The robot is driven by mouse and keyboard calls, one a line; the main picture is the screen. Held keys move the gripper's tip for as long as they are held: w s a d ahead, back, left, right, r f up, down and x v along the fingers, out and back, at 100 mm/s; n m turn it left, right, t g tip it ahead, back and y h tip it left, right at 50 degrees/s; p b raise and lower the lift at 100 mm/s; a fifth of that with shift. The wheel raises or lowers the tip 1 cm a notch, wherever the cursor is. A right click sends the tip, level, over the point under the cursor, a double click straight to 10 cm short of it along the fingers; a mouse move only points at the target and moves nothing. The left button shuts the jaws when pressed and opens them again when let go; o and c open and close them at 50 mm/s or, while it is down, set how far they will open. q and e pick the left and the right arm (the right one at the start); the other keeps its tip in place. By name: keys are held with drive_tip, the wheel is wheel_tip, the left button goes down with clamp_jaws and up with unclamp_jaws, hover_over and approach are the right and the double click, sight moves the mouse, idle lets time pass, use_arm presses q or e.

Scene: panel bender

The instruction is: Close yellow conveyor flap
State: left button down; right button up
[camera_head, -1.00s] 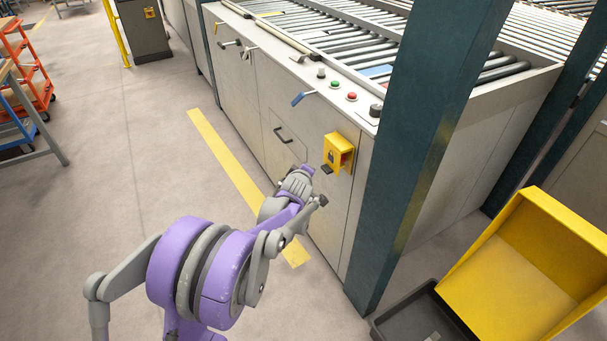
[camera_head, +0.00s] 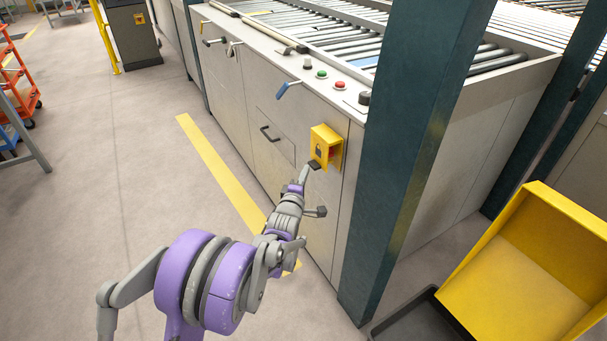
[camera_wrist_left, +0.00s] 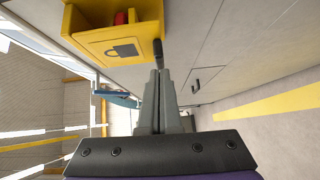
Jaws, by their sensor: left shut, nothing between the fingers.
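The small yellow flap box (camera_head: 326,147) with a padlock mark sits on the grey cabinet front, left of the dark green post. A red part shows inside its open side. In the left wrist view the padlock face (camera_wrist_left: 122,50) stands out at upper left, with the red part behind it. My left gripper (camera_head: 307,173) is shut and empty, just below the box. In the left wrist view its closed fingertips (camera_wrist_left: 160,78) are beside the box's lower right corner; I cannot tell whether they touch it. My right gripper is not in view.
The dark green post (camera_head: 405,150) stands close to the right. A blue-handled lever (camera_head: 288,88) and a black drawer handle (camera_head: 270,133) stick out of the cabinet. A large yellow bin (camera_head: 520,275) is at lower right.

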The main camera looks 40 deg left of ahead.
use_arm(q)
drive_tip(key=shift+w+d+f+n, duration=0.1)
drive_tip(key=shift+w+f+n, duration=0.05)
drive_tip(key=shift+w+n, duration=0.15)
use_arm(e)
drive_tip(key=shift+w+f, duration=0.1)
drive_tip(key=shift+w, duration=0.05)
use_arm(q)
drive_tip(key=shift+s, duration=0.15)
idle(0.3)
